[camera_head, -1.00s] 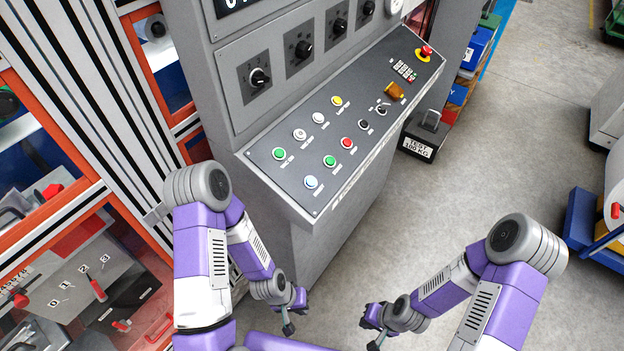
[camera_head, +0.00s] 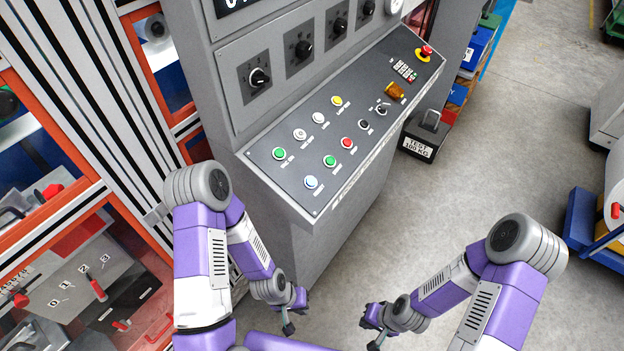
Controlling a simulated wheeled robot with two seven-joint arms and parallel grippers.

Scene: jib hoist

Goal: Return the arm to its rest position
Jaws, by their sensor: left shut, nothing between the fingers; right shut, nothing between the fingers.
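My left gripper (camera_head: 289,327) hangs low in front of the grey console, below its sloping button panel (camera_head: 350,116), touching nothing that I can see. My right gripper (camera_head: 373,345) is low at the bottom edge of the view, over bare floor and apart from the console. Both grippers are small here and show nothing between their fingers; both are shut. Both arms are bent at the elbow, with the forearms pointing inward and down.
The panel carries several coloured buttons and a red emergency stop (camera_head: 426,51). A test weight (camera_head: 425,136) stands on the floor beyond the console. An orange-framed cabinet (camera_head: 60,213) is at left. A blue cart (camera_head: 590,225) is at right. Floor between is clear.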

